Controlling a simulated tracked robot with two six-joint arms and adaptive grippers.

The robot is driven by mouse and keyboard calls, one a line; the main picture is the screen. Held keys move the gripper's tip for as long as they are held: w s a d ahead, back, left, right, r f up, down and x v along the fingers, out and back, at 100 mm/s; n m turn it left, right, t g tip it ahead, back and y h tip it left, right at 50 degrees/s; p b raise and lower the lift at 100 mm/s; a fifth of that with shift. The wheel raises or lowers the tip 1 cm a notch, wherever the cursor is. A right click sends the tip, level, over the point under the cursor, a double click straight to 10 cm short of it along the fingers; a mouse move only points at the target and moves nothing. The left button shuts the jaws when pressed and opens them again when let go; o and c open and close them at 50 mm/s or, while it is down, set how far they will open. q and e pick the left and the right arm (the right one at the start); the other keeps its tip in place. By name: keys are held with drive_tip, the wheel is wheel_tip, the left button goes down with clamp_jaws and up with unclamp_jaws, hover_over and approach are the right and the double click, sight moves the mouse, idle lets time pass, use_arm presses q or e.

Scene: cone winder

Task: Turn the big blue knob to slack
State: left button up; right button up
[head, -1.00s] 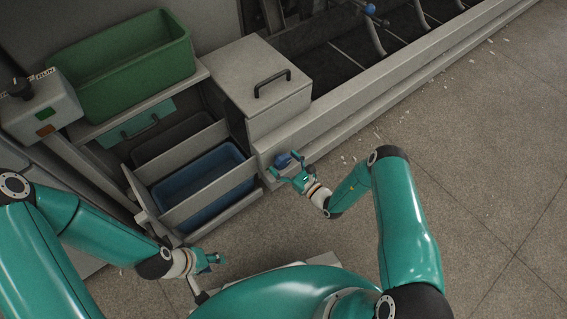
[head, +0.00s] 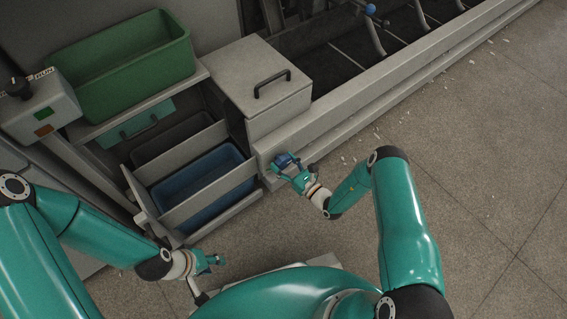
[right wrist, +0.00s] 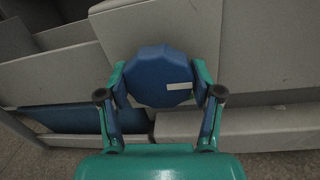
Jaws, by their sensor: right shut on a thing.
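The big blue knob (right wrist: 158,72) is many-sided and sits on the grey front of the machine. A white mark on its face points to the right in the right wrist view. In the head view the knob (head: 283,160) is partly hidden by my right gripper (head: 288,168). In the right wrist view my right gripper (right wrist: 160,85) is shut on the knob, one finger on each side. My left gripper (head: 212,261) is low at the left in the head view, away from the knob; its fingers are too small to judge.
A grey box with a black handle (head: 272,84) stands above the knob. To its left are an open drawer with a blue bin (head: 200,180) and a green bin (head: 122,66) on a shelf. A control box (head: 40,112) is at far left.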

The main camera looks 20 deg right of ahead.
drive_tip(key=o, duration=1.1)
drive_tip(key=shift+o, duration=0.2)
drive_tip(key=v, duration=1.2)
